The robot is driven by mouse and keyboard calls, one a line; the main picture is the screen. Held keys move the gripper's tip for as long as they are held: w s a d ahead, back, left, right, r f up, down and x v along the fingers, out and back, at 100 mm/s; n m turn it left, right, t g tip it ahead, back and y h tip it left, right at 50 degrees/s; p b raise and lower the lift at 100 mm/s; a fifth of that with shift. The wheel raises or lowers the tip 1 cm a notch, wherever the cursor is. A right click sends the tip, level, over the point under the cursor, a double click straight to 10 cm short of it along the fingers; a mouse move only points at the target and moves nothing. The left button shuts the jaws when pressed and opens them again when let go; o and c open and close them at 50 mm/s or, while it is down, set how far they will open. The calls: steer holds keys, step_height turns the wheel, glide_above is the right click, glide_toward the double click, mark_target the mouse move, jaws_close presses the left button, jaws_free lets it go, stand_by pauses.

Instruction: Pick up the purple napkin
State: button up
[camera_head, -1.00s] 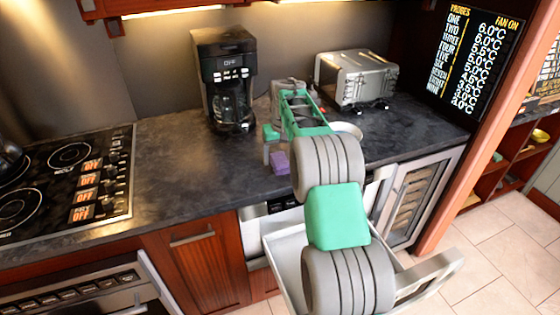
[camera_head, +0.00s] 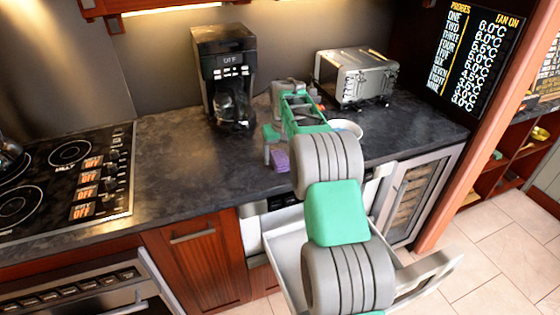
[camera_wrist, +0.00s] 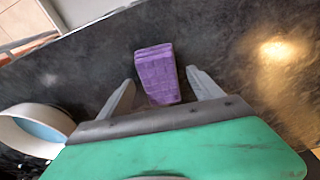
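The purple napkin (camera_head: 279,161) is a small folded block on the dark countertop near its front edge. In the wrist view the napkin (camera_wrist: 157,74) lies between the two grey fingers of my gripper (camera_wrist: 160,92). The fingers stand apart, with a visible gap on each side of the napkin. In the head view my gripper (camera_head: 270,148) is beside the napkin, at the end of the green and grey arm; its fingertips are largely hidden there. I cannot tell how high the fingers are above the counter.
A white bowl (camera_head: 346,129) stands right of my gripper and also shows in the wrist view (camera_wrist: 32,130). A coffee maker (camera_head: 224,76) and a toaster oven (camera_head: 355,76) stand behind. An open drawer (camera_head: 291,262) is below my arm. The counter (camera_head: 180,170) to the left is clear.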

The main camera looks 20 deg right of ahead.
mark_target(281, 156)
steer(key=c, duration=1.4)
steer(key=shift+o, duration=0.2)
steer(key=shift+r, duration=0.1)
steer(key=r+p, duration=0.1)
steer(key=r, duration=0.1)
steer(key=r+p, duration=0.1)
steer(key=r, duration=0.1)
steer(key=shift+s+d+r+p, duration=0.15)
steer(key=shift+s+r+p, duration=0.05)
steer(key=shift+r+p, duration=0.2)
steer(key=s+d+r, duration=0.2)
steer(key=s+r, duration=0.2)
steer(key=s, duration=0.2)
steer(key=s+d+r+b, duration=0.1)
steer(key=s+d+r, duration=0.1)
steer(key=s+r, duration=0.2)
steer(key=s, duration=0.2)
steer(key=shift+s+d+r, duration=0.3)
steer(key=shift+s, duration=0.05)
